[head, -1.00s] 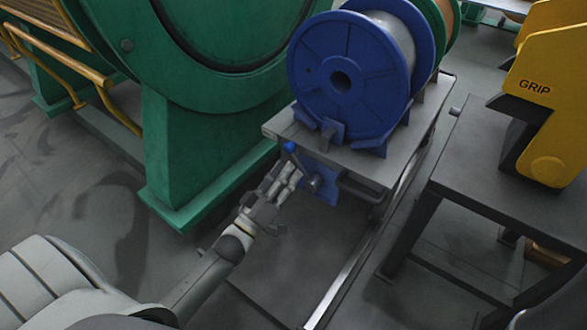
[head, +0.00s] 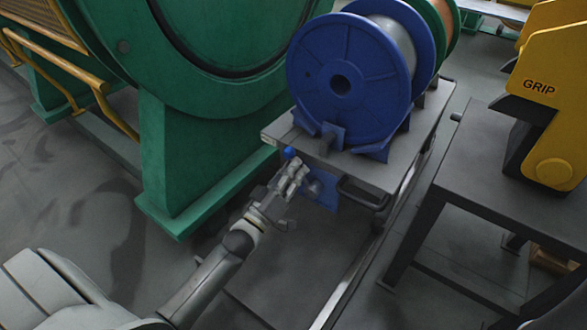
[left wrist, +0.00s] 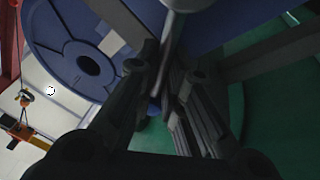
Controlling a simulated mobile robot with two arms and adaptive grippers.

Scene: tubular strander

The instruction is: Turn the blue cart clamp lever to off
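The clamp lever has a blue ball knob (head: 289,152) and sits by a blue plate (head: 322,190) at the near end of the cart (head: 375,172). My left gripper (head: 290,178) is just below the knob, its fingers pointing up at it. In the left wrist view a grey lever rod (left wrist: 169,55) runs down between the two dark fingers (left wrist: 172,68). A gap shows between the fingers, and I see no firm grip on the rod. The lever's lower end is hidden by the gripper. My right gripper is not in view.
A blue spool (head: 340,82) stands on the cart. A green machine frame (head: 190,150) is close on the left. A dark table (head: 500,170) with a yellow GRIP block (head: 550,120) stands on the right.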

